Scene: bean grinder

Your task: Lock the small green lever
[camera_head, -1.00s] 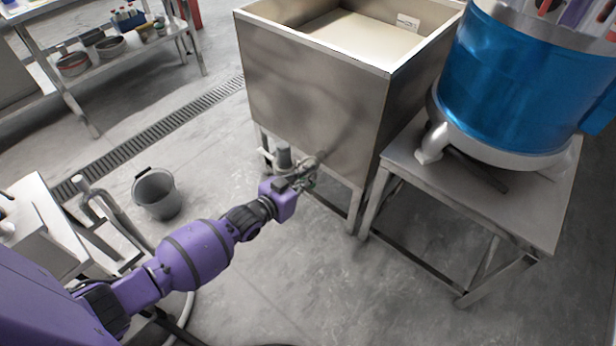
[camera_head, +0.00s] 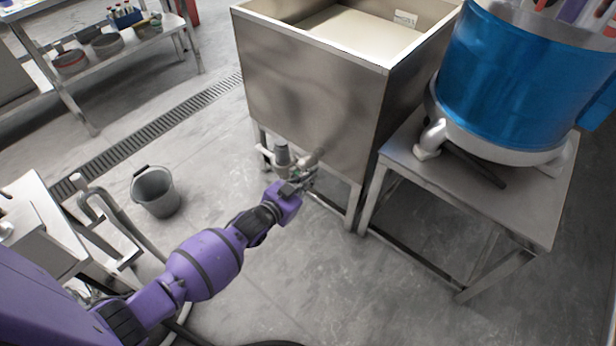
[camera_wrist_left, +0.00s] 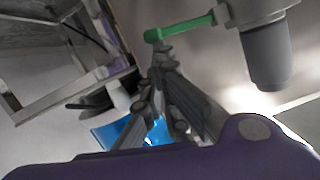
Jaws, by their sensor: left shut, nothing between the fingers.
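The small green lever (camera_wrist_left: 180,31) shows near the top of the left wrist view, joined at its right to a grey metal valve fitting (camera_wrist_left: 255,12). A dark grey cylinder (camera_wrist_left: 267,62) hangs from that fitting. My left gripper (camera_wrist_left: 160,55) is shut and empty, with its fingertips close to the lever's free left end. I cannot tell whether they touch it. In the head view my left gripper (camera_head: 308,176) is by the pipework under the steel tank (camera_head: 310,100), and the lever is too small to make out there. My right gripper is not in view.
A blue drum (camera_head: 515,75) stands on a steel table (camera_head: 480,195) to the right of the tank. A grey bucket (camera_head: 155,192) stands on the floor at left. A shelf (camera_head: 95,60) is at the far left. The floor below the tank's front is largely clear.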

